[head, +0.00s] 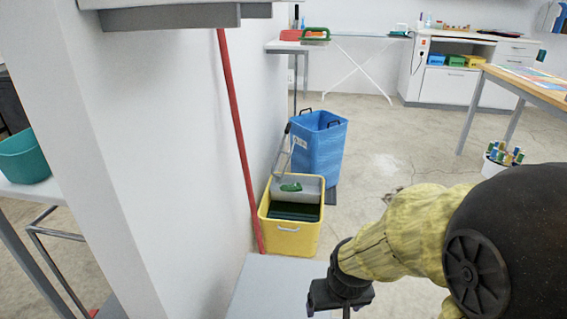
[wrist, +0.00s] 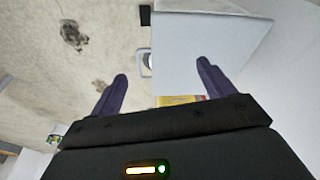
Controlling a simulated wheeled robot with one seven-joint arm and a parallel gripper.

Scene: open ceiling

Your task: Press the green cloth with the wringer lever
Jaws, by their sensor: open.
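A yellow mop bucket (head: 290,238) stands on the floor against the white wall, with a grey wringer (head: 308,186) at its back. The green cloth (head: 291,187) lies in the wringer as a small bunched piece. The thin grey wringer lever (head: 285,142) rises at the left, close to the wall. My gripper (head: 340,303) is nearer to me than the bucket, apart from cloth and lever. In the wrist view my gripper (wrist: 162,71) is open, with nothing between its dark fingers. A yellow strip beyond it seems to be part of the bucket (wrist: 180,100).
A blue bin (head: 320,150) stands just behind the bucket. A red pole (head: 238,135) leans along the wall at the left. A pale flat surface (head: 270,285) lies in front of the bucket. A white pot (head: 495,165) stands at the right. Floor right of the bucket is mostly clear.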

